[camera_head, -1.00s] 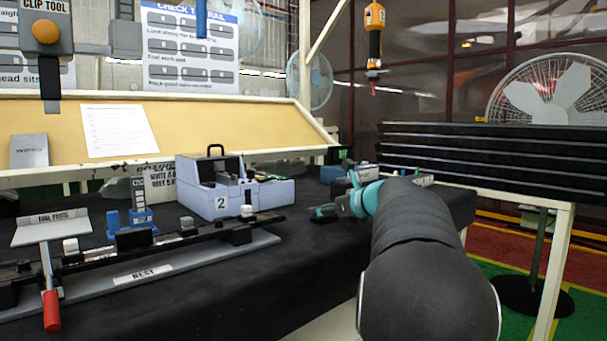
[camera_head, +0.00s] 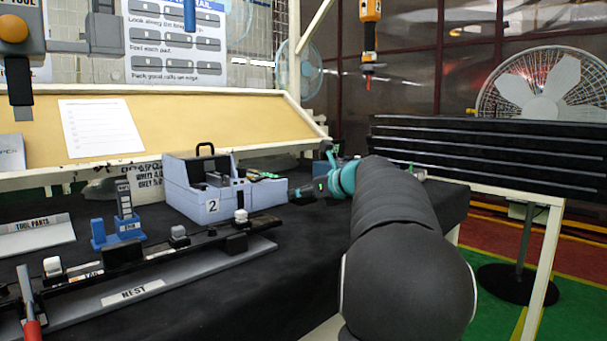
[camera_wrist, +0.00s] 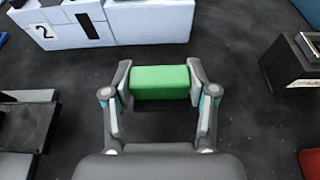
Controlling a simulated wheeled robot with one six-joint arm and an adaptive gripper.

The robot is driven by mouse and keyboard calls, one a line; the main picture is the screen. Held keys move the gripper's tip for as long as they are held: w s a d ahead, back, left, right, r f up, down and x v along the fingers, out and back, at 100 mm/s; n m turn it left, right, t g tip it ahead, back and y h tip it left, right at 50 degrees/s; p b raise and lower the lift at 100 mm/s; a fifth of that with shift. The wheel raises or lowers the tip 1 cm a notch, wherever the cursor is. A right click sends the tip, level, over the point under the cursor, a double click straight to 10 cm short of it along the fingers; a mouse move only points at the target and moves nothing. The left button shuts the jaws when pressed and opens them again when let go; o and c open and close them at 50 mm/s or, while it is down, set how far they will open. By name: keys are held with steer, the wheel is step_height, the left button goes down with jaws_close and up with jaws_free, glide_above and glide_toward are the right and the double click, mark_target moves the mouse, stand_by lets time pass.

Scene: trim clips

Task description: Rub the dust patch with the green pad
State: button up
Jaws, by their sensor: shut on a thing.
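The green pad (camera_wrist: 160,82) is a bright green block in the wrist view. My gripper (camera_wrist: 160,74) is shut on it, with one finger against each end. In the head view my gripper (camera_head: 307,191) is over the black-covered table, by the right end of the blue-grey box, and the pad cannot be made out there. The wrist view shows dark table surface around the pad; I cannot tell whether the pad touches it. I cannot make out the dust patch in either view.
The blue-grey box marked 2 (camera_head: 212,198) stands close beyond the pad. The nest rail (camera_head: 150,283) lies along the table at left, near a blue stand (camera_head: 119,232). A dark box (camera_wrist: 291,63) is at right in the wrist view. Black stacked rails (camera_head: 480,150) are at far right.

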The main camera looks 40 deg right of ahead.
steer(key=shift+r, duration=2.05)
